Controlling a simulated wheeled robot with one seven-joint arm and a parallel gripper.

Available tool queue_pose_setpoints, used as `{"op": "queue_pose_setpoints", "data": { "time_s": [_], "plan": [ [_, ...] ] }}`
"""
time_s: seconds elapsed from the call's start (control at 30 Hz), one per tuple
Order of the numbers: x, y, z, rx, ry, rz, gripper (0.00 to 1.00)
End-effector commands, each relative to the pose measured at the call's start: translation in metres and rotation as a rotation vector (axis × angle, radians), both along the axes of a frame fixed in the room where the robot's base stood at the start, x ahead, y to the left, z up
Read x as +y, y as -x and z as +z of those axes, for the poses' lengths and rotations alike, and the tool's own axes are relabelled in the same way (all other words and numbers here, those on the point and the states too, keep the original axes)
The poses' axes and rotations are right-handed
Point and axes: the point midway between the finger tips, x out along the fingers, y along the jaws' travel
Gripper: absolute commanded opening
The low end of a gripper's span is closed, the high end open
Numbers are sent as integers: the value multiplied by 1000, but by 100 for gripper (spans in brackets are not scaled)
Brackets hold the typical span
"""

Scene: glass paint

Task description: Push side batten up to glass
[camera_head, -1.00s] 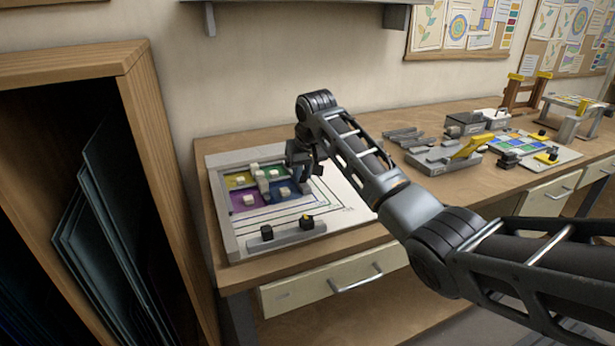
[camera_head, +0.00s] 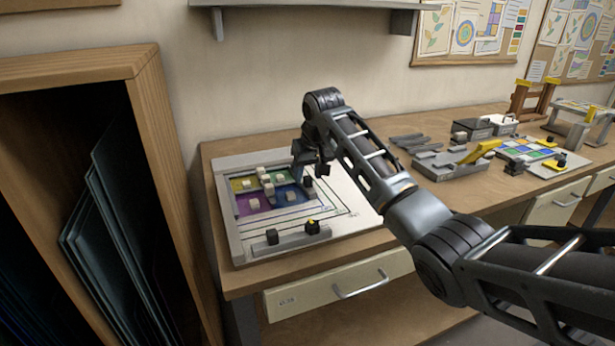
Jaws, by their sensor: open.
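The glass is a block of coloured panes, with a yellow pane (camera_head: 240,184), a purple pane (camera_head: 246,206) and a blue pane (camera_head: 283,201), on a white board (camera_head: 345,196) at the table's left. Small pale blocks sit on the panes. My gripper (camera_head: 315,170) is open just above the right side of the glass. A black knob (camera_head: 308,182) shows below it at the glass's right edge. The side batten cannot be clearly made out there; my gripper and arm cover part of that area. A grey batten (camera_head: 291,241) with two black knobs lies along the board's front.
Grey rails border the board's left and back. A wooden rack (camera_head: 150,110) stands at the left and a shelf (camera_head: 300,4) hangs above. A grey tray (camera_head: 452,172) and a second glass panel (camera_head: 522,150) lie farther right.

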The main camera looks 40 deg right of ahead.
Motion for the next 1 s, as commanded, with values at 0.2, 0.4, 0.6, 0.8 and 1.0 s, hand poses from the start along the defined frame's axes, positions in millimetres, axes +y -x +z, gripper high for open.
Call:
{"op": "queue_pose_setpoints", "data": {
  "time_s": [0.2, 0.4, 0.6, 0.8, 1.0],
  "plan": [
    [4, 13, 34, -4, 1, 1, 49],
    [7, 21, 53, -1, 1, 1, 49],
    [7, 23, 57, 0, 0, 1, 49],
    [7, 23, 57, 0, 0, 1, 49],
    [7, 23, 56, 0, 0, 1, 49]
  ]
}}
